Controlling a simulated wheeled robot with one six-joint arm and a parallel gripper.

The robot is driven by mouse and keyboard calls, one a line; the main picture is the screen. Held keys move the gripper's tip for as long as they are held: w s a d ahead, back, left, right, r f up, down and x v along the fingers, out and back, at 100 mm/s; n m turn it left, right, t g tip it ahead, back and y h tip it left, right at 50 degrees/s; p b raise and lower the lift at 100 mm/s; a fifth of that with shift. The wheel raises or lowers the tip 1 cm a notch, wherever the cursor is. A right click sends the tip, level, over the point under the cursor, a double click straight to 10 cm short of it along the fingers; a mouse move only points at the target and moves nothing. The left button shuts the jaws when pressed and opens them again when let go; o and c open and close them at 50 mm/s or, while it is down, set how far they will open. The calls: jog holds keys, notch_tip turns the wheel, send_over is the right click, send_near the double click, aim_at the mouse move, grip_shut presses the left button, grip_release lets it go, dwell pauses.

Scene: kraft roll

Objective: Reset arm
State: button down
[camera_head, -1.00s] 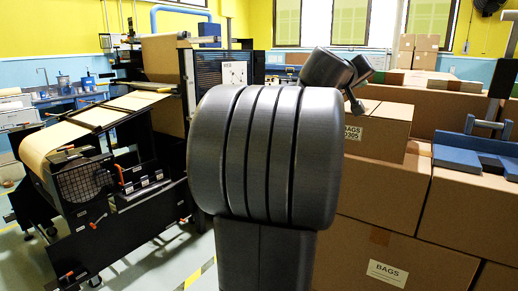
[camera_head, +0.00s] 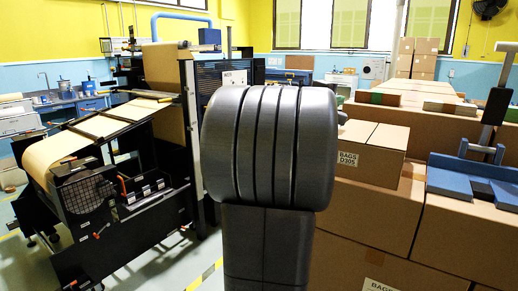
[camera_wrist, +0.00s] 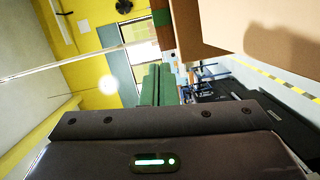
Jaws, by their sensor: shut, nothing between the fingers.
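In the wrist view my gripper (camera_wrist: 168,120) shows as a dark body across the bottom, with a row of screws and a green light. In the head view my arm stands upright in the middle as a dark grey column with a thick ribbed joint on top. The gripper cannot be made out there.
Cardboard boxes, one labelled BAGS D305 (camera_head: 370,151), stand close on the right, with a blue device (camera_head: 470,180) on them. A black machine with a kraft paper roll (camera_head: 52,160) stands left. Floor shows between machine and arm.

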jog(key=shift+w+a+f+n+p, duration=0.1)
jog(key=shift+w+a+n+p, duration=0.15)
jog(key=shift+n+p, duration=0.2)
jog(key=shift+s+a, duration=0.1)
